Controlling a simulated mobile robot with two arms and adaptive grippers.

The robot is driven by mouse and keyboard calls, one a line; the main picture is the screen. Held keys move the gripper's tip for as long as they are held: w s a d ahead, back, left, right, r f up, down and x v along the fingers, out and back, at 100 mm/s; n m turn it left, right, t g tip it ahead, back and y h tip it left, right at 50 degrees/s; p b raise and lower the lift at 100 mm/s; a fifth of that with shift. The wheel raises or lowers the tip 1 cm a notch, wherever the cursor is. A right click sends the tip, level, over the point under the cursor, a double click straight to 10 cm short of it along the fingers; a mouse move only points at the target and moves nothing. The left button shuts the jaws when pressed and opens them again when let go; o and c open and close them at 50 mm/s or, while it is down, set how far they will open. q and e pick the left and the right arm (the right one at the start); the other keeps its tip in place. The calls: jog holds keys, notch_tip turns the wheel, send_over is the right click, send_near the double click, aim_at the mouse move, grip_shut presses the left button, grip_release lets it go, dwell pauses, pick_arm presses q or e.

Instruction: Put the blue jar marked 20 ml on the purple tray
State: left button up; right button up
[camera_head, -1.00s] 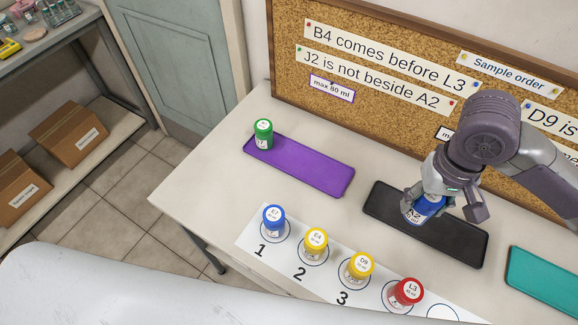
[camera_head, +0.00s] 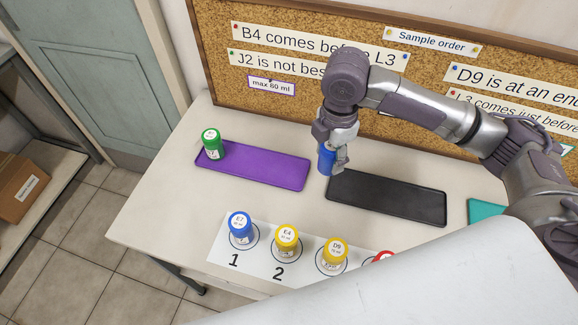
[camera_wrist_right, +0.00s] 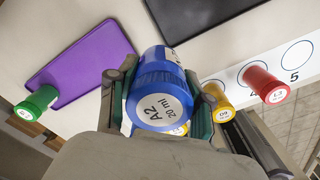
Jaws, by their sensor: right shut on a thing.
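The blue jar (camera_head: 326,160) is held by my right gripper (camera_head: 333,158), which is shut on it. In the right wrist view the jar (camera_wrist_right: 163,85) shows its lid label "A2 20 ml" between the fingers. In the head view it hangs between the purple tray (camera_head: 270,170) and the black tray, just right of the purple tray's right end. The purple tray also shows at the upper left of the right wrist view (camera_wrist_right: 90,60). A green-lidded jar (camera_head: 211,143) stands at its left end; the rest of the tray is bare. My left gripper is not in view.
A black tray (camera_head: 390,200) lies empty to the right, with part of a teal tray (camera_head: 485,211) beyond. A numbered white strip in front holds a blue jar (camera_head: 240,228), yellow jars (camera_head: 287,239) and (camera_head: 335,252), and a red one. A cork board (camera_head: 290,85) stands behind.

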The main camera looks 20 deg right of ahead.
jog(key=w+a+f, duration=0.4)
jog(key=w, duration=0.1)
jog(key=w+a+f+p, duration=0.1)
jog(key=w+a+f, duration=0.1)
jog(key=w, duration=0.1)
jog(key=shift+w+a+f, duration=0.1)
jog(key=shift+a+f, duration=0.05)
jog(key=shift+a, duration=0.25)
jog(key=shift+f+p, duration=0.3)
jog(key=shift+f, duration=1.75)
jog(key=o, duration=1.1)
jog(key=shift+f, duration=0.15)
notch_tip(320, 180, up, 12)
jog(key=shift+r+b, duration=0.2)
jog(key=shift+b, duration=0.2)
